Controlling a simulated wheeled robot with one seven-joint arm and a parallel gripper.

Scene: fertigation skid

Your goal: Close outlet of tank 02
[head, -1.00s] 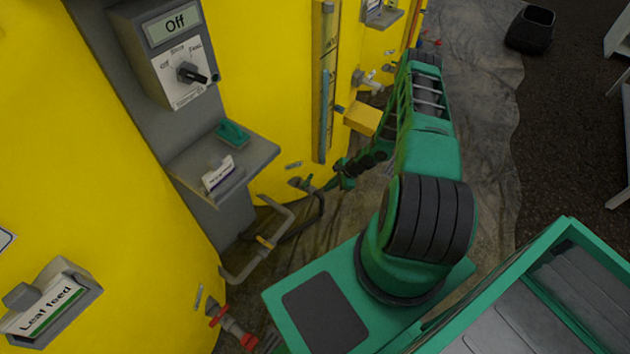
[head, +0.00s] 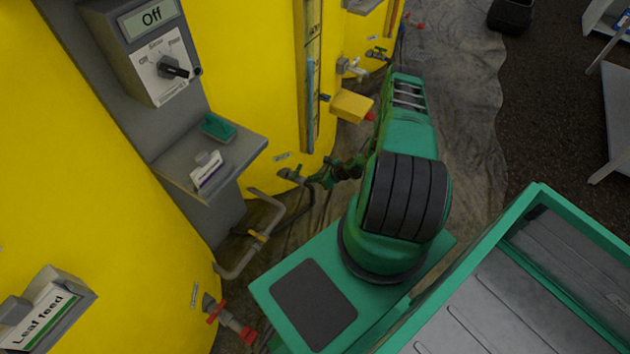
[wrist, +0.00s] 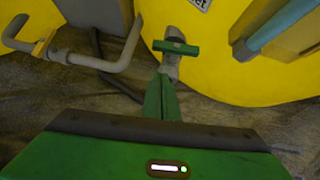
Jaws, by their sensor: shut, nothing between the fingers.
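An outlet valve with a green bar handle (wrist: 176,47) sits low on a yellow tank (wrist: 210,75) in the wrist view. The handle lies crosswise, roughly level in that picture. The same valve (head: 288,174) shows at the foot of the middle yellow tank (head: 250,90) in the head view. I cannot read a tank number on the small label (head: 282,156) above it. My gripper (wrist: 163,76) is shut and empty, its tips just in front of the valve. I cannot tell whether they touch it. It also shows in the head view (head: 312,179), beside the valve.
Grey pipe (head: 255,236) with a yellow joint runs left of the valve. A red-handled outlet (head: 216,311) is on the nearest tank. A grey shelf (head: 240,155) and a switch box (head: 150,60) stand between tanks.

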